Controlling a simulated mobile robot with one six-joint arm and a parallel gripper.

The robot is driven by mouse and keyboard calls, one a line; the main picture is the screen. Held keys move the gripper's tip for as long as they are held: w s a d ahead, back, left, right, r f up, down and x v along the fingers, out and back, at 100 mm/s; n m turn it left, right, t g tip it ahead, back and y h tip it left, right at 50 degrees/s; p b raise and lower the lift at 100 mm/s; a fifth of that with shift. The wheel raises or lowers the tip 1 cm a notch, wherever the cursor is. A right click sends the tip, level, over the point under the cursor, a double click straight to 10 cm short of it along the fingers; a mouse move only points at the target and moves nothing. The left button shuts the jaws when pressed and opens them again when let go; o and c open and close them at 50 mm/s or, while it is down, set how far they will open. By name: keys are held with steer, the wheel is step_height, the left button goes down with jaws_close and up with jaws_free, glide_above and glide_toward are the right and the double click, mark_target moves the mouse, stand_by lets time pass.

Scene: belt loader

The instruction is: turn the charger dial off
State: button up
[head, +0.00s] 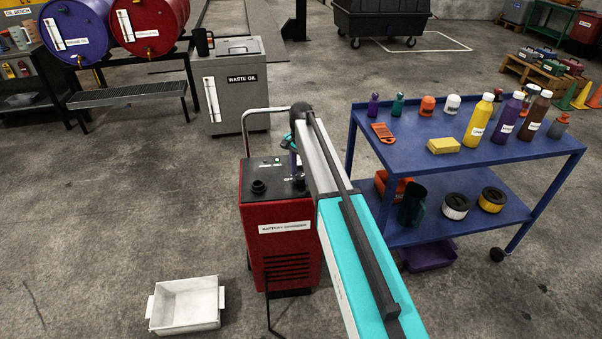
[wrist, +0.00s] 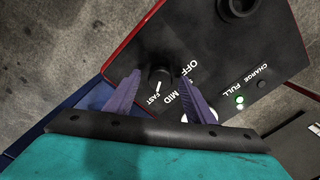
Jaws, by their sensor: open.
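The red battery charger (head: 268,232) stands in the middle of the head view, with a black top panel. In the wrist view the panel (wrist: 215,55) carries the words OFF, MID and FAST beside a small black dial (wrist: 160,82). The dial's white mark appears to point toward FAST. My gripper (wrist: 161,77) is open, with one purple finger on each side of the dial; I cannot tell whether they touch it. The head view shows my gripper (head: 293,164) low over the panel, and my arm hides the dial there.
A green lamp (wrist: 239,100) is lit by FULL; the CHARGE lamp (wrist: 262,84) is dark. A black round post (head: 258,186) rises from the panel. A blue cart (head: 400,155) with bottles stands right, a white bin (head: 186,302) lies front left, and a waste oil tank (head: 228,90) stands behind.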

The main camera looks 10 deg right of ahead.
steer(key=shift+f, duration=0.15)
steer(key=c, duration=1.1)
steer(key=shift+o, duration=0.2)
